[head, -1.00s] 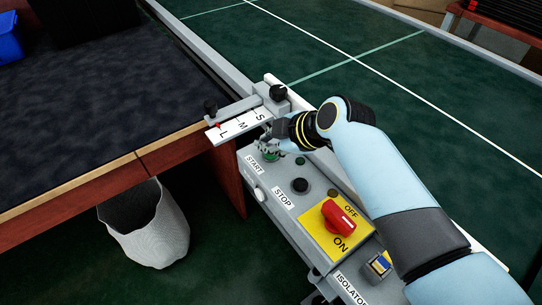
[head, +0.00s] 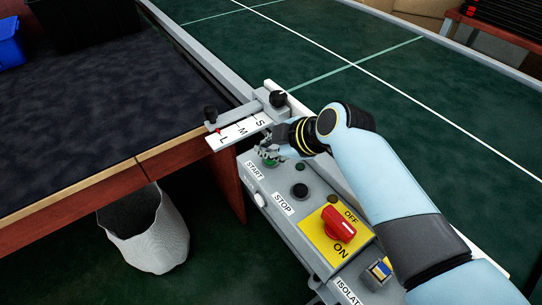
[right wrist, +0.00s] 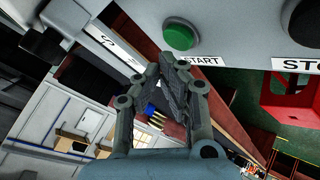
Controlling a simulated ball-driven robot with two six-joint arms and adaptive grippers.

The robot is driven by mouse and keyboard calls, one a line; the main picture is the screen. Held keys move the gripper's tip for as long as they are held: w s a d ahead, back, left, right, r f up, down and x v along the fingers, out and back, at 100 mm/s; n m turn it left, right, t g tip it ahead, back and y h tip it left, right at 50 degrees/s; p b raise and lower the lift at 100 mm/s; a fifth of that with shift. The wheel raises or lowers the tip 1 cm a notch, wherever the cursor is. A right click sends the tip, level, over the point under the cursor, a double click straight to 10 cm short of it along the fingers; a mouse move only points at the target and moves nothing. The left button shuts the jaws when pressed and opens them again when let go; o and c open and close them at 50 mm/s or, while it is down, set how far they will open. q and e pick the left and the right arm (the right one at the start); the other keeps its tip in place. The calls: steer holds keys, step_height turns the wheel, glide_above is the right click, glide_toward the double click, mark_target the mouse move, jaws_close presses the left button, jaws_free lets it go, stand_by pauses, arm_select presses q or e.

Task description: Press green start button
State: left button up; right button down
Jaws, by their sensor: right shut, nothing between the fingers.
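The green start button (right wrist: 181,37) shows clear and round in the right wrist view, above the label "START" (right wrist: 201,61). In the head view it is mostly hidden under my right gripper (head: 268,153), which is at the START end of the grey control panel (head: 318,190). In the right wrist view my right gripper (right wrist: 167,68) is shut and empty, with its fingertips just below the button in the picture. I cannot tell whether they touch it. My left gripper is not in view.
A dark stop button (head: 300,190) and a red rotary switch (head: 338,223) on a yellow plate sit along the panel. An S-M-L scale (head: 240,131) with clamp knobs lies just beyond. A wooden-edged table (head: 100,185) and a white bin (head: 150,235) are left.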

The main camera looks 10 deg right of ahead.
steer(key=shift+f, duration=0.15)
steer(key=shift+f, duration=0.3)
steer(key=shift+f+b, duration=0.4)
steer(key=shift+b, duration=0.15)
stand_by(0.7)
stand_by(0.3)
steer(key=shift+r+p, duration=0.85)
steer(key=shift+p, duration=0.05)
step_height(320, 180, up, 5)
steer(key=p, duration=0.5)
steer(key=shift+r, duration=0.1)
stand_by(0.4)
